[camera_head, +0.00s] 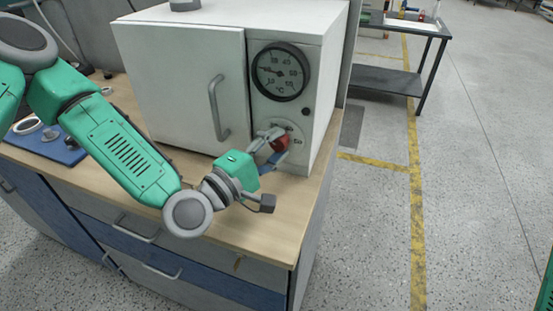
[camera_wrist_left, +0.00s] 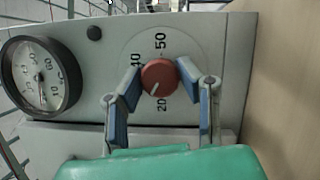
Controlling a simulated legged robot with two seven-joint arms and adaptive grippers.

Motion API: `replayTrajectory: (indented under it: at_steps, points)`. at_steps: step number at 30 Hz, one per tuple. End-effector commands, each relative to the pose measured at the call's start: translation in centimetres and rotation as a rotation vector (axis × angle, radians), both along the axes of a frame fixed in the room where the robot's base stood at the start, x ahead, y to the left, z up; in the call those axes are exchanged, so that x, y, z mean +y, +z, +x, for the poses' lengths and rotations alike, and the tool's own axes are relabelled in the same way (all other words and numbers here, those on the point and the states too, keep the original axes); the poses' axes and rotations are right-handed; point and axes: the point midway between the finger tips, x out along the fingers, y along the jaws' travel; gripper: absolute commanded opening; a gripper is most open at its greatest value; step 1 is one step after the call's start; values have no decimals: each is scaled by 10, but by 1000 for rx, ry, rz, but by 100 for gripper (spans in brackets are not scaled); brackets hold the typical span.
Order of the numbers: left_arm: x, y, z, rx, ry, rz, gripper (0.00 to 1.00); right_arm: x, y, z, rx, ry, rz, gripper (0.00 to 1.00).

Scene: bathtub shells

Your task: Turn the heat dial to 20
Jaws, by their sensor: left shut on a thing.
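The heat dial (camera_wrist_left: 159,76) is a round red knob on the front panel of a white oven (camera_head: 185,75); it shows partly in the head view (camera_head: 281,143). Printed numbers surround it, with 50 above and 20 below in the left wrist view. Its white pointer line slants down and left, just left of the 20. My left gripper (camera_head: 272,148) is at the panel, its blue-padded fingers on either side of the knob in the left wrist view (camera_wrist_left: 159,84), shut on it. My right gripper is not in view.
A round temperature gauge (camera_head: 281,71) sits above the dial. The oven door handle (camera_head: 218,108) sticks out to the left. The oven stands on a wooden worktop (camera_head: 270,215) with drawers below. A blue mat (camera_head: 62,148) lies at left. Open floor is right.

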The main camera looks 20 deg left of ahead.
Motion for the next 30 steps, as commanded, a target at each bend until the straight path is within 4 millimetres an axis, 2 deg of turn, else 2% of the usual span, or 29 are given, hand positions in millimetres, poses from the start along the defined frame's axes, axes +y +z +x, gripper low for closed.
replayTrajectory:
  at_steps: [1, 12, 21, 30]
  points:
    - [1, -14, -2, 20, 0, -39, 2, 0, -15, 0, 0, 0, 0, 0]
    - [0, -14, -2, 32, 1, -335, 2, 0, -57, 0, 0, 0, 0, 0]
    - [-1, -12, -2, 39, 1, -466, 2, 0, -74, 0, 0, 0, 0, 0]
    - [-1, -10, -2, 39, 1, -504, 2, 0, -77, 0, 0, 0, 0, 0]
